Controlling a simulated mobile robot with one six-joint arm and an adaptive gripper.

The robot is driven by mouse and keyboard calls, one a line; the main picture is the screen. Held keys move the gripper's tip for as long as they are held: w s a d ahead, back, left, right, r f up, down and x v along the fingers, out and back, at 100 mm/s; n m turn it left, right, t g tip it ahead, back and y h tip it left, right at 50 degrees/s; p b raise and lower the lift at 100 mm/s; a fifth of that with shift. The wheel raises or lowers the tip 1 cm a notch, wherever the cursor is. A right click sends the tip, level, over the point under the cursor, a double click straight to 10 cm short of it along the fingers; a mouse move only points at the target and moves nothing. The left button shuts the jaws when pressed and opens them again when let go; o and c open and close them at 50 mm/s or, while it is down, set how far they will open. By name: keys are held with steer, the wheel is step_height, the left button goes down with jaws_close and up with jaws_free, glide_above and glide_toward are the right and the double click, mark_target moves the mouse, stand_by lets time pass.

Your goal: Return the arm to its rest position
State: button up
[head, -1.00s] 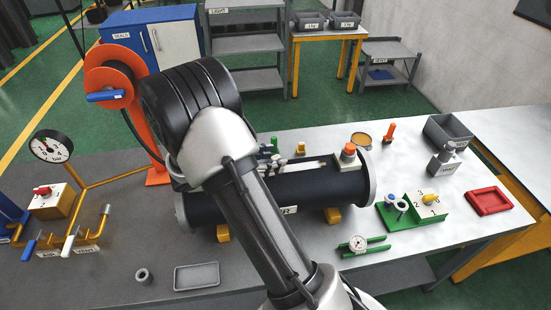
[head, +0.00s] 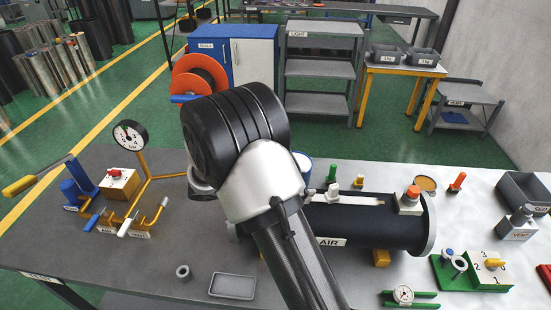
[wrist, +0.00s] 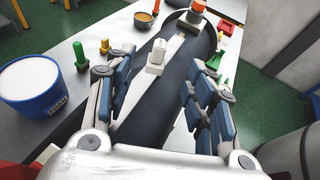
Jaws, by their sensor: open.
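My gripper (wrist: 160,105) shows in the wrist view with its two blue-padded fingers spread apart and nothing between them. Beyond the fingers lies the dark flanged cylinder (wrist: 146,90), with a white block-like fitting (wrist: 156,57) on top. In the head view my arm rises from the bottom and bends at a large black joint; the gripper itself is hidden behind it. The dark cylinder (head: 375,226) lies on yellow supports on the table, its left part covered by my arm. An orange-topped fitting (head: 410,200) sits near its right end.
A gauge with yellow pipes (head: 130,135) and an orange reel (head: 200,75) stand at the left. A grey tray (head: 232,286) lies at the front. A blue tub (wrist: 38,89) stands beside the cylinder.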

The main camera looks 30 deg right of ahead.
steer(key=s+a+r+m+y+b, duration=0.2)
steer(key=s+m+y, duration=0.15)
steer(key=s, duration=0.25)
steer(key=s+a+r+m+y+b, duration=0.1)
steer(key=s+a+r+m+y, duration=0.15)
steer(key=s+m, duration=0.2)
steer(key=s+a+r+m+t+y+b, duration=0.1)
steer(key=s+a+m+t+y+b, duration=0.2)
steer(key=s+a+m+t+y, duration=0.4)
steer(key=s+a+m, duration=0.1)
steer(key=s+a, duration=0.3)
steer(key=shift+s+a+y+b, duration=0.15)
steer(key=shift+y+b, duration=0.25)
